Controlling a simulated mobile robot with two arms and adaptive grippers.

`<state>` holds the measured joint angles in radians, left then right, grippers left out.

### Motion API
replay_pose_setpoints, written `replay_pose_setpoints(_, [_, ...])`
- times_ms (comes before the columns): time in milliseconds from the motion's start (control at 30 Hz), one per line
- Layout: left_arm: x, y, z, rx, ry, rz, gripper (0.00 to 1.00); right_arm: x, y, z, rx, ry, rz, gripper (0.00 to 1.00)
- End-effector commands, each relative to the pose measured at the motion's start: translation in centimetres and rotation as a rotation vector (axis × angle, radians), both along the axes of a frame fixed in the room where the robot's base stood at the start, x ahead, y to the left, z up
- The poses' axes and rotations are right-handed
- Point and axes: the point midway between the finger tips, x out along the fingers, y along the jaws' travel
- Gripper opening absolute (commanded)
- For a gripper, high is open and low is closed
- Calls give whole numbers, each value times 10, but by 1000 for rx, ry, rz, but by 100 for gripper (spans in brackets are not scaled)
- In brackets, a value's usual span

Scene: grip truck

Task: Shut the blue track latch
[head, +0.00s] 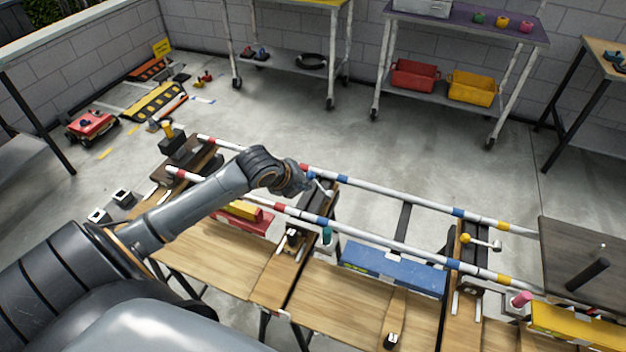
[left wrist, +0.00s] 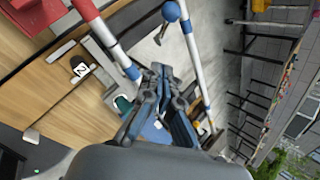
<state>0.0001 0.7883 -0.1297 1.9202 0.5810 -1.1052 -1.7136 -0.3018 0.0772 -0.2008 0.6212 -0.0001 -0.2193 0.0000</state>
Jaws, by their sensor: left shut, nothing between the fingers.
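The blue track latch has a blue ball knob (head: 311,175) on a short metal lever, at the dark crosspiece between the two pale rails. In the left wrist view its blue knob (left wrist: 171,11) and lever stand near the top, beyond my fingertips. My left gripper (head: 300,184) is over the rails close beside the knob. In the left wrist view its fingers (left wrist: 163,78) are together with nothing between them, and a gap shows between them and the knob. The gripper partly hides the latch's base in the head view. My right gripper is not in view.
A second latch with a yellow knob (head: 466,238) sits farther right along the rails. A blue box (head: 393,268) lies beside the near rail. A dark-topped table (head: 585,240) stands at right. Shelves with red (head: 414,75) and yellow bins (head: 472,88) stand behind; the floor between is open.

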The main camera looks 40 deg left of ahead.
Motion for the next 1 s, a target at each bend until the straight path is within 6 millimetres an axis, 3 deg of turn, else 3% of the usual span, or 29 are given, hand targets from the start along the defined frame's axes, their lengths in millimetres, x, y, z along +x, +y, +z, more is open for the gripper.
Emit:
replay_pose_setpoints(133, [21, -2, -26, -6, 1, 5, 0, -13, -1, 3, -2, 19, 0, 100])
replay_pose_setpoints(300, [42, -3, -54, -4, 2, 3, 0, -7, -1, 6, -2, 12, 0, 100])
replay_pose_setpoints(600, [65, 20, -63, -1, 0, 2, 0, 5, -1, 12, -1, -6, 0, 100])
replay_pose_setpoints(1000, [68, 23, -66, 0, 0, 1, 0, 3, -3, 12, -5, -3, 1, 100])
